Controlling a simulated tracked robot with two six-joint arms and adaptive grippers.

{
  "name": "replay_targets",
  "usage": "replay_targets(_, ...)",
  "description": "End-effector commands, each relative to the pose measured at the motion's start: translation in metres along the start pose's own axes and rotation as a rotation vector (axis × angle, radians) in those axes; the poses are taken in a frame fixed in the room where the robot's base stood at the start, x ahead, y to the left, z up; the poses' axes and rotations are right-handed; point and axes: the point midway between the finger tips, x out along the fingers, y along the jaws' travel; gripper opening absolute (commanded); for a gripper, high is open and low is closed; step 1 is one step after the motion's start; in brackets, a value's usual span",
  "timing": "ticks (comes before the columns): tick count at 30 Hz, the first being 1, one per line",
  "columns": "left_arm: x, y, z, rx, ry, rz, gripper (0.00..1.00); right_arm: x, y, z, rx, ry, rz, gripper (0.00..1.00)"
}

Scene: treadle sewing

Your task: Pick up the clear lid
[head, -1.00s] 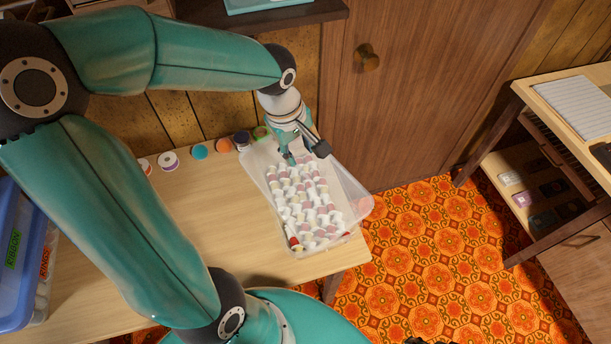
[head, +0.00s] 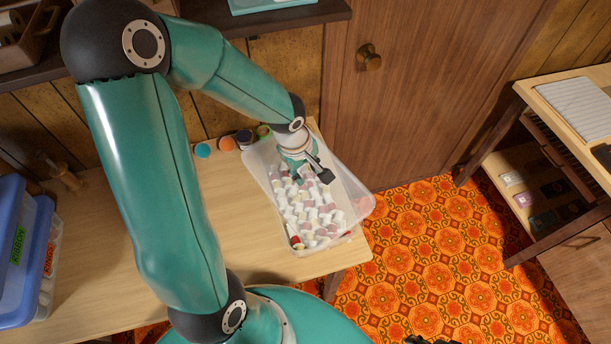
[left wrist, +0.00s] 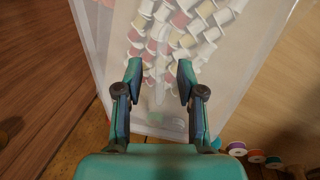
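The clear lid (head: 350,192) is a thin see-through sheet lying askew over a translucent box (head: 296,252) of thread spools, overhanging its right side. In the left wrist view the clear lid (left wrist: 100,40) spreads as a hazy sheet over the spools. My left gripper (head: 306,176) is over the far part of the box, pointing down. In the left wrist view my left gripper (left wrist: 158,75) has its two fingers apart with nothing gripped between them. I cannot tell whether the fingertips touch the lid. A dark sliver at the head view's bottom edge may be my right gripper.
The box holds many spools (head: 310,215) and stands at the right end of a wooden table (head: 225,215). Several ribbon rolls (head: 227,144) line the table's back edge. Blue bins (head: 20,265) stand at the left. A wooden cabinet door (head: 420,110) is behind.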

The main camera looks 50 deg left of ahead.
Motion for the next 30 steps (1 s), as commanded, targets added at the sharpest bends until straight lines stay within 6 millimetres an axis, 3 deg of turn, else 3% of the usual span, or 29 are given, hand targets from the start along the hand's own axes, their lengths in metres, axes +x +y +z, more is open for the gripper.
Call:
replay_targets(2, 0.0, 0.0, 0.0, 0.0, 0.0, 0.0, 0.38, 0.0, 0.0, 0.0, 0.0, 0.0, 0.0, 0.37)
replay_targets(9, -0.001, 0.0, 0.0, 0.0, 0.0, 0.0, 0.0, 0.0, 0.0, 0.0, 0.0, 0.0, 0.0, 0.37)
replay_targets(23, -0.001, 0.0, 0.0, 0.0, 0.001, 0.0, 0.0, 0.0, 0.0, 0.0, 0.0, 0.0, 0.0, 0.37)
replay_targets(30, -0.012, 0.003, -0.001, 0.0, 0.004, 0.003, 0.0, -0.002, -0.001, 0.0, 0.0, 0.0, 0.0, 0.37)
